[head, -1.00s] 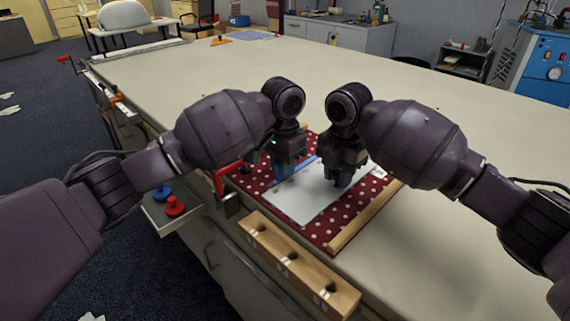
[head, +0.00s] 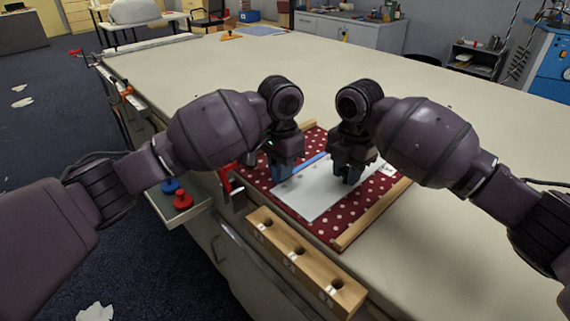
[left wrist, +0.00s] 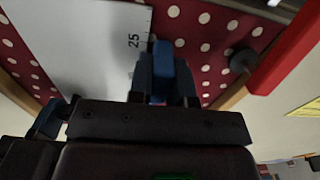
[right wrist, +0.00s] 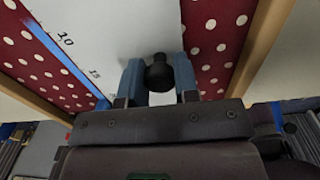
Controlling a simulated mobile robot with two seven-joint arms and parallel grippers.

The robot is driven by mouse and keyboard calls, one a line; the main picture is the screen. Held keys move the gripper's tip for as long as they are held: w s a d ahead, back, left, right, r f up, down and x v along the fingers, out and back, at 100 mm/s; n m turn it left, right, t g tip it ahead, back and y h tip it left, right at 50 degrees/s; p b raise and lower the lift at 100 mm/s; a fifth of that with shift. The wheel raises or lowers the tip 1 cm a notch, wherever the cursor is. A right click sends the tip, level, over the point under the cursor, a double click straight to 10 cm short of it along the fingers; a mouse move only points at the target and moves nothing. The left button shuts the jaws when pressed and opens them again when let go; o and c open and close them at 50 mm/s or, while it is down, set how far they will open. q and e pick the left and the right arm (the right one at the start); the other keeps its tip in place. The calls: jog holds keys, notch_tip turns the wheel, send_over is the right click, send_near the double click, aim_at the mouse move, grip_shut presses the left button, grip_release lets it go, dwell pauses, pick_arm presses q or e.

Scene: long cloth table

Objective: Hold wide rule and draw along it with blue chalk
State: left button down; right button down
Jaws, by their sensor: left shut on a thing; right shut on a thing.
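The white wide rule (head: 320,194) lies flat on a red cloth with pale dots (head: 345,222). My right gripper (head: 347,175) is shut on a black knob (right wrist: 159,74) standing on the rule. My left gripper (head: 282,172) is at the rule's far, marked edge, shut on the blue chalk (left wrist: 162,72), near the 25 mark in the left wrist view. The chalk's tip is hidden. A blue line (head: 312,163) runs on the cloth along that edge; in the right wrist view the line (right wrist: 62,62) passes the 10 and 15 marks.
Wooden strips (head: 372,215) border the cloth. A wooden block with holes (head: 305,262) sits at the table's near edge. A red clamp (head: 227,180) is close to my left gripper. A side shelf holds red (head: 182,200) and blue knobs.

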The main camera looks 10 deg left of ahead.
pick_arm(q)
jog(key=shift+s+a+f, duration=0.15)
jog(key=shift+s+a, duration=0.05)
jog(key=shift+s, duration=0.05)
jog(key=shift+s+a, duration=0.1)
jog(key=shift+s, duration=0.05)
jog(key=shift+s+a+f, duration=0.1)
jog(key=shift+s+a, duration=0.35)
jog(key=shift+s, duration=0.2)
notch_tip(320, 180, up, 7)
dwell(0.9)
dwell(0.6)
jog(key=shift+f, duration=2.85)
jog(key=shift+f, duration=0.3)
